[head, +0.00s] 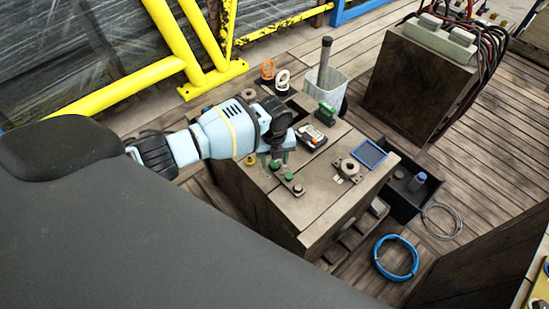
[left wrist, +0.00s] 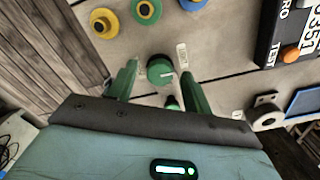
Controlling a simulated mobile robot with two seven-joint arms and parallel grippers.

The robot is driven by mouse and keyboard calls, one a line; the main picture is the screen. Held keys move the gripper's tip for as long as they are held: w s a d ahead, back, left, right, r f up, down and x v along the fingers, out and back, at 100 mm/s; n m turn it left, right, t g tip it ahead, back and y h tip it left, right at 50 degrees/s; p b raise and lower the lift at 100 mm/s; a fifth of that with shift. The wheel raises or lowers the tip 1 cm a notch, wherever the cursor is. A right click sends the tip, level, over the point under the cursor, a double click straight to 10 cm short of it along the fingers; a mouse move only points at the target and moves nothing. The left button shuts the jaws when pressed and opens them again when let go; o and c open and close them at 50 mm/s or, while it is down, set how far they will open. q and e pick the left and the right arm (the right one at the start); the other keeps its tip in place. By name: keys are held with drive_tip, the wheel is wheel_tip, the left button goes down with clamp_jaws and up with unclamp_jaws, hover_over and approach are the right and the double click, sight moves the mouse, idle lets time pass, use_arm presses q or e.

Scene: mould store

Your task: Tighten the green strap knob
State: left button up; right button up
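The green strap knob (left wrist: 160,70), round with a pale mark on its top, stands on the bench top in the left wrist view. My left gripper (left wrist: 159,76) has its two green fingers apart, one on each side of the knob, with a gap on both sides. A second, smaller green part (left wrist: 172,102) sits just below the knob, partly hidden by my gripper. In the head view my left gripper (head: 277,157) points down over the bench by a strap with green parts (head: 288,177). My right gripper is not in view.
A blue hose coil (head: 395,258) lies on the floor. Yellow rails (head: 120,88) stand behind.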

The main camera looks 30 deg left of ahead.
sight(275, 162)
use_arm(q)
wheel_tip(275, 162, up, 6)
drive_tip(key=shift+r+p, duration=0.25)
drive_tip(key=shift+p, duration=0.25)
drive_tip(key=shift+r, duration=0.7)
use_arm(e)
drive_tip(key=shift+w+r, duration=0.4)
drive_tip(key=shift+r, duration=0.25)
use_arm(q)
drive_tip(key=shift+f, duration=0.1)
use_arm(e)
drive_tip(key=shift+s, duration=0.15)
